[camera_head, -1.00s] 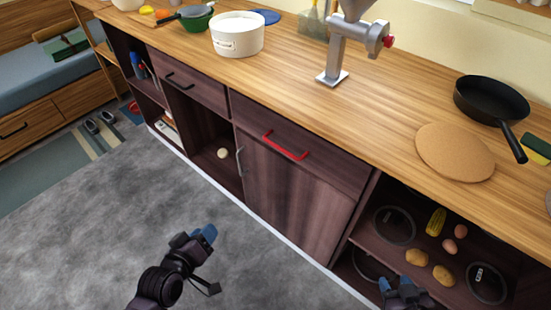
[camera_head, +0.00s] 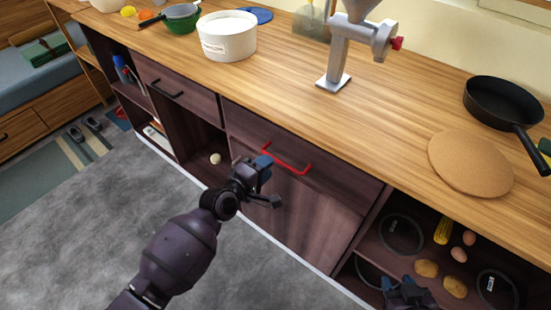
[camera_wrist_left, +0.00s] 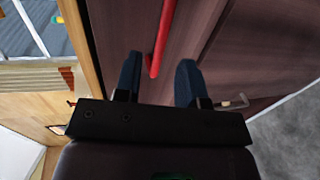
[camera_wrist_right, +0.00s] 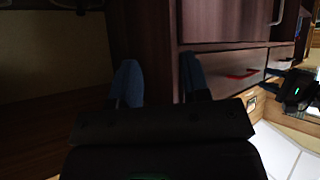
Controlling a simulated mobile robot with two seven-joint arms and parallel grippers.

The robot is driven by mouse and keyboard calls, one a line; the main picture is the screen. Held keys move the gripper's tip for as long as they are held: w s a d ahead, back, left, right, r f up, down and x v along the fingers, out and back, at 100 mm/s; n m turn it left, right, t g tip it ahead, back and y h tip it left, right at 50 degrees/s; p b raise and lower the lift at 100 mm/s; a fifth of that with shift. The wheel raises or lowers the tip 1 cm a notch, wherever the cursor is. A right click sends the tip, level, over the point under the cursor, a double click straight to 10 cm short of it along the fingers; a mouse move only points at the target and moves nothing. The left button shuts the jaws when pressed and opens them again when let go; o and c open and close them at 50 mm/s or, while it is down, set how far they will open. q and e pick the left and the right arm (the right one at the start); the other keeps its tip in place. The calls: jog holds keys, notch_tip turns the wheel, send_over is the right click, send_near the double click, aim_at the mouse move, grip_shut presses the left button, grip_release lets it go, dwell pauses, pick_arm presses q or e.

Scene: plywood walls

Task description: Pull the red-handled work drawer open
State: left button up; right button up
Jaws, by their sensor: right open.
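The work drawer (camera_head: 335,172) is a dark wood front under the counter, and it looks shut. Its red bar handle (camera_head: 287,160) runs across its upper left part. My left gripper (camera_head: 268,180) is just in front of the handle's left end. In the left wrist view the gripper (camera_wrist_left: 158,82) is open and the red handle (camera_wrist_left: 165,35) runs up from between its blue fingertips. I cannot tell if they touch it. My right gripper (camera_head: 405,290) is low by the open shelf. In the right wrist view it (camera_wrist_right: 160,82) is open and empty.
The wooden counter (camera_head: 385,125) carries a white tub (camera_head: 228,38), a grinder (camera_head: 350,45), a black pan (camera_head: 500,102) and a round cork mat (camera_head: 470,162). Open shelves with eggs, potatoes and corn (camera_head: 443,230) are at the right. Grey floor (camera_head: 90,220) is clear.

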pick_arm(q)
jog(key=shift+b+x, duration=0.35)
jog(key=shift+x, duration=2.15)
grip_shut()
